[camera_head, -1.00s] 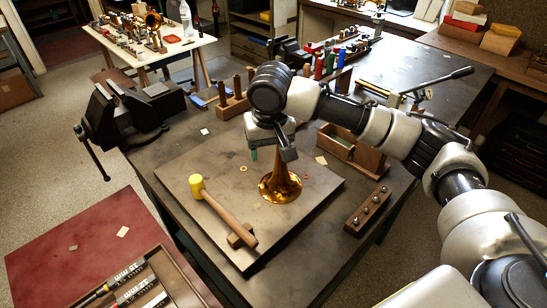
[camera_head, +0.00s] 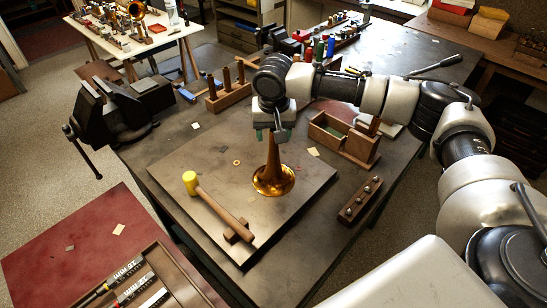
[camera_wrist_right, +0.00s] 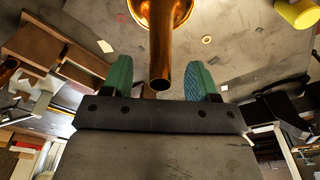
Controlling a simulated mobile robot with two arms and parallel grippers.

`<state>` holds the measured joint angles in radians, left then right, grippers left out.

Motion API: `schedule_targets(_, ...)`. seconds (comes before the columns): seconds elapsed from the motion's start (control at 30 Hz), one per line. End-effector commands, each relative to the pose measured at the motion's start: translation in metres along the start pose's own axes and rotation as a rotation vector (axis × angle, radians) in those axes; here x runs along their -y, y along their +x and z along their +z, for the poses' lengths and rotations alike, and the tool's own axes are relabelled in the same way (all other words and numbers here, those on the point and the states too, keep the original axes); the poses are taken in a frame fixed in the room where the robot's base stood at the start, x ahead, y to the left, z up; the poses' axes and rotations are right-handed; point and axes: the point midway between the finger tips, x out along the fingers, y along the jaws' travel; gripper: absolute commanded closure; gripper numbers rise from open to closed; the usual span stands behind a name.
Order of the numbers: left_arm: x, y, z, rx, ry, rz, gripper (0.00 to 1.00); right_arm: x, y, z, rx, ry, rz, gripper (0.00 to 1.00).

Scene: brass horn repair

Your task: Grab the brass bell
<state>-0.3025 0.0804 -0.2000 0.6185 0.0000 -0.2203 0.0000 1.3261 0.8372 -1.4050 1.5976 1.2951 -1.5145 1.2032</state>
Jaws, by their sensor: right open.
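The brass bell (camera_head: 273,180) stands upright on its wide flare on the grey board, its narrow tube pointing up. My right gripper (camera_head: 272,133) is at the top of the tube. In the right wrist view the gripper (camera_wrist_right: 160,82) is open, with one green-padded finger on each side of the bell's tube (camera_wrist_right: 161,70) and a gap on both sides. The tube's end lies between the fingers, near the gripper's palm. Whether the tube touches the palm I cannot tell. My left gripper is not in view.
A yellow-headed mallet (camera_head: 215,203) lies on the board (camera_head: 200,160), left of the bell. A wooden box (camera_head: 343,138) and a wooden block with several studs (camera_head: 360,200) stand to the right. A dark vise (camera_head: 115,115) is at the left edge.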

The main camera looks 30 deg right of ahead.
Motion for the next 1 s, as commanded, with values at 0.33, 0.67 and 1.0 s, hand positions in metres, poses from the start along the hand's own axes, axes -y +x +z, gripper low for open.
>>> schedule_targets(0.33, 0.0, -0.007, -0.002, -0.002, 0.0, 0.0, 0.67, 0.0, 0.022, 0.0, -0.001, -0.002, -0.001, 0.41)
schedule_targets(0.67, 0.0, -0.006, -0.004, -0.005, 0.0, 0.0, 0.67, 0.0, 0.021, 0.0, -0.001, -0.002, 0.0, 0.78)
schedule_targets(1.0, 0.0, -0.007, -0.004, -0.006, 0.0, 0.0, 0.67, 0.0, 0.021, 0.0, -0.002, -0.002, -0.001, 1.0)
